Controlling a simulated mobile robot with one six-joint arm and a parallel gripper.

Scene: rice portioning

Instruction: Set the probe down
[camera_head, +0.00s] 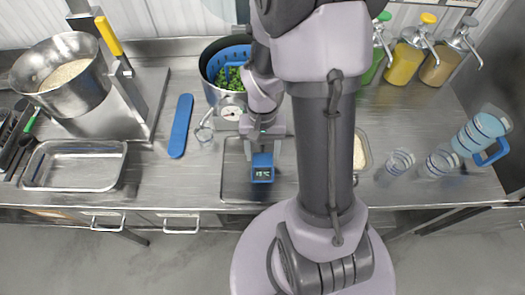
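The probe (262,174) is a small blue unit with a lit display, near the front of the counter over a dark grey tray or board (235,170). My gripper (263,152) points down right at the probe's far end, with its fingers near the two sides of the blue body. I cannot tell whether the fingers press on it or stand slightly apart. I also cannot tell whether the probe touches the surface below. Any probe tip is hidden. My arm covers the right part of the tray.
A pot with a blue insert and greens (212,68) stands behind my gripper. Cups (438,164) and a blue-handled jug (480,133) stand right.

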